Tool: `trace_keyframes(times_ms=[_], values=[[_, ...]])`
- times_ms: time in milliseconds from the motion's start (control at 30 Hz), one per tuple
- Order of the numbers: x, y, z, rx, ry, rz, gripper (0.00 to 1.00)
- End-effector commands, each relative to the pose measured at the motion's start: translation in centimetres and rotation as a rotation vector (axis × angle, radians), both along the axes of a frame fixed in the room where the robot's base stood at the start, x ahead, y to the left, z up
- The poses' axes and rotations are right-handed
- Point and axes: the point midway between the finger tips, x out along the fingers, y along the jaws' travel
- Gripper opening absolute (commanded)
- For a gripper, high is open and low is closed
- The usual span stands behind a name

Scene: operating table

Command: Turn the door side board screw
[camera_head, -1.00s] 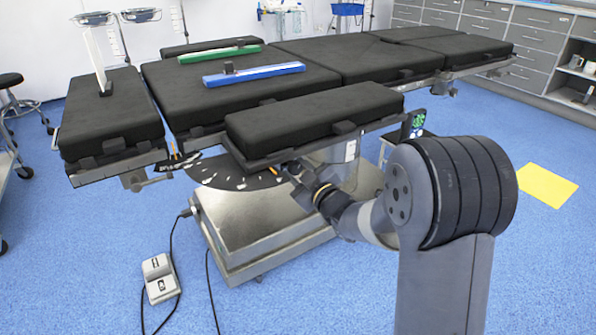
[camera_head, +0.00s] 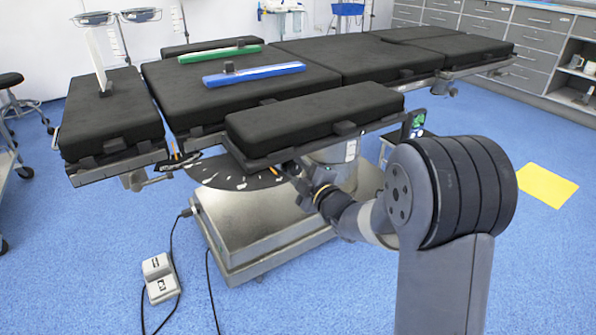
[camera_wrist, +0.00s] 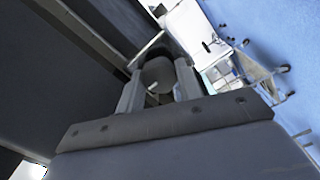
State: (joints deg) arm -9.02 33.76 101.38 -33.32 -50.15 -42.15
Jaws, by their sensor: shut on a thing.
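The black padded side board (camera_head: 315,115) sticks out from the near side of the operating table. Its dark underside fills the left of the wrist view. A rounded grey screw knob (camera_wrist: 158,73) shows just under the board's edge, between my two fingers. My gripper (camera_wrist: 160,85) is shut on this knob, one finger on each side. In the head view my gripper (camera_head: 294,177) is below the board's near edge, and the knob cannot be made out there.
The metal table base (camera_head: 255,225) stands below and behind my gripper. A foot pedal (camera_head: 160,278) with cables lies on the blue floor at the left. A blue bar (camera_head: 254,74) and a green bar (camera_head: 220,54) lie on the table pads. The floor in front is mostly clear.

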Motion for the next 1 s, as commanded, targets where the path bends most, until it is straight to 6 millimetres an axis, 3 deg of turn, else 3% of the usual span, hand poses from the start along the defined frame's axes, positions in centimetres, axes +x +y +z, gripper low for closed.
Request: trace_keyframes(times_ms=[400, 433, 633, 1000], values=[[0.02, 0.00, -0.03, -0.006, -0.003, 0.000, 0.11], [0.02, 0.00, -0.03, -0.006, -0.003, 0.000, 0.36], [0.01, 0.00, -0.01, -0.005, -0.003, 0.000, 0.53], [-0.42, -0.33, 0.08, -0.004, -0.002, -0.001, 0.56]])
